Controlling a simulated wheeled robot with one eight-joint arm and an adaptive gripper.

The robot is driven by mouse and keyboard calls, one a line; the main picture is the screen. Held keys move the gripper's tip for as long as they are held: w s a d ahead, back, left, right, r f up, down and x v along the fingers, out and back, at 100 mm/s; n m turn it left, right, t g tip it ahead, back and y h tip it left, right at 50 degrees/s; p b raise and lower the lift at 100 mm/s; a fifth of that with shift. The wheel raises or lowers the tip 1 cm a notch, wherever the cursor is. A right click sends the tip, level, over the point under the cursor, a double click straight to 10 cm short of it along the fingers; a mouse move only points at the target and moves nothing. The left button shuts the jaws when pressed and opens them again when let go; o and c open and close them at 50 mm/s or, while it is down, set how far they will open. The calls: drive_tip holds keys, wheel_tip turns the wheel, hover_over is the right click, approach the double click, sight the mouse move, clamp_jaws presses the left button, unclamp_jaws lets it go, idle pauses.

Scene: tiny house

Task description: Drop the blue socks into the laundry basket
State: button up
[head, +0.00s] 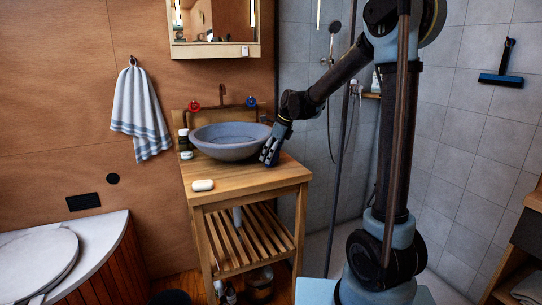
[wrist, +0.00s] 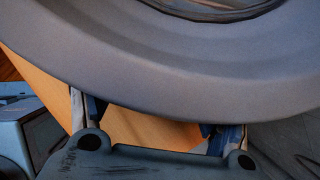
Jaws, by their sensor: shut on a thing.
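My gripper (head: 268,157) is beside the right side of the grey basin (head: 229,153), over the wooden counter. In the wrist view, the basin (wrist: 160,75) fills the upper part and hides my fingertips. My two fingers show apart below its edge, with dark blue patches beside them. I cannot tell whether these patches are cloth or finger parts. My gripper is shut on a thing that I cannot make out. I cannot pick out the blue socks or the laundry basket for certain in either view.
A white soap bar (head: 203,185) lies on the front of the wooden washstand (head: 246,181). A striped towel (head: 140,115) hangs on the left wall. A white-topped bench (head: 95,245) is at lower left. A wooden shelf unit (head: 528,225) stands at the right edge.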

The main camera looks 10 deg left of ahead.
drive_tip(key=o, duration=1)
drive_tip(key=v, duration=1.2)
drive_tip(key=s+d+f+n+t+h, duration=0.1)
drive_tip(key=s+d+f+n, duration=0.2)
drive_tip(key=s+d+n, duration=0.35)
drive_tip(key=s+d+f+n+h, duration=0.1)
drive_tip(key=s+d+f+n, duration=0.15)
drive_tip(key=s+d, duration=0.7)
drive_tip(key=s+d+f+n, duration=0.4)
drive_tip(key=s, duration=0.1)
drive_tip(key=s+d+f+n+h, duration=0.1)
drive_tip(key=s+d+f+n, duration=0.3)
drive_tip(key=s+f, duration=0.1)
drive_tip(key=s+d+f+n+h, duration=0.1)
drive_tip(key=s+d+f+n, duration=0.2)
drive_tip(key=s+d+f, duration=0.2)
drive_tip(key=shift+s+f+n, duration=0.1)
drive_tip(key=shift+s+n, duration=0.3)
